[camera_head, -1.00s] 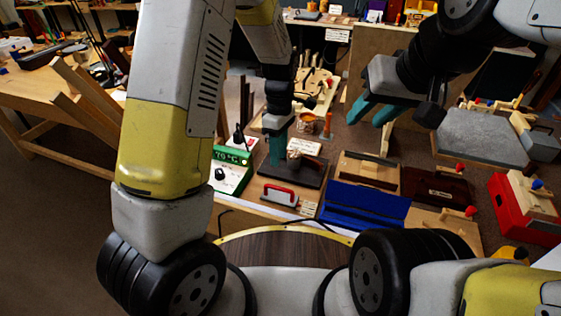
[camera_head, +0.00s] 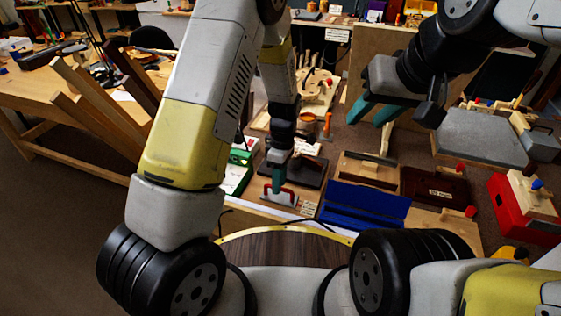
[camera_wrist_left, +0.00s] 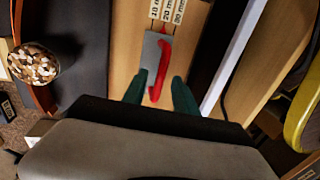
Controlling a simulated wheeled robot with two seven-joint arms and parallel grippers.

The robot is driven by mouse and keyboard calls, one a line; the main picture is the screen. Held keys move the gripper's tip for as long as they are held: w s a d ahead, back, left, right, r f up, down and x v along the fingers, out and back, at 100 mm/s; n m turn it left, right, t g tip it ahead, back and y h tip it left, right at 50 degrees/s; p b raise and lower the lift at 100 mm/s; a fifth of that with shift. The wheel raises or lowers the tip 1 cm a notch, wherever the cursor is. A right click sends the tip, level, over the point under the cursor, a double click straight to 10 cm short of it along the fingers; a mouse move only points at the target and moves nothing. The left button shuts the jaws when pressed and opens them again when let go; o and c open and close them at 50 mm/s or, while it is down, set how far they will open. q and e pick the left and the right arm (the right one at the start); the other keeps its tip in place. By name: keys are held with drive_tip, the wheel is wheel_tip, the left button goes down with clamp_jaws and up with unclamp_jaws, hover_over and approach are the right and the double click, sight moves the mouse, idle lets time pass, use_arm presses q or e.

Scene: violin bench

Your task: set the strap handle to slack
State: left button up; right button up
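A red handle (camera_wrist_left: 163,65) on a grey block (camera_wrist_left: 151,50) shows in the left wrist view, and in the head view the red handle (camera_head: 290,199) is at the bench's front edge. I cannot tell whether it is the strap handle; no label reading slack is legible. My left gripper (camera_head: 277,190) points down at the red handle and partly hides it. In the left wrist view its teal fingers (camera_wrist_left: 158,88) are apart, on either side of the handle's near end; contact is unclear. My right gripper (camera_head: 374,112) is open and empty, above the right part of the bench.
White scale labels (camera_wrist_left: 167,10) lie beyond the grey block. A blue case (camera_head: 365,205) stands right of the red handle. A green box (camera_head: 238,172) is on its left. A dark base (camera_head: 309,172) lies behind it. A red box (camera_head: 522,225) is at far right.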

use_arm(q)
clamp_jaws()
idle(1.4)
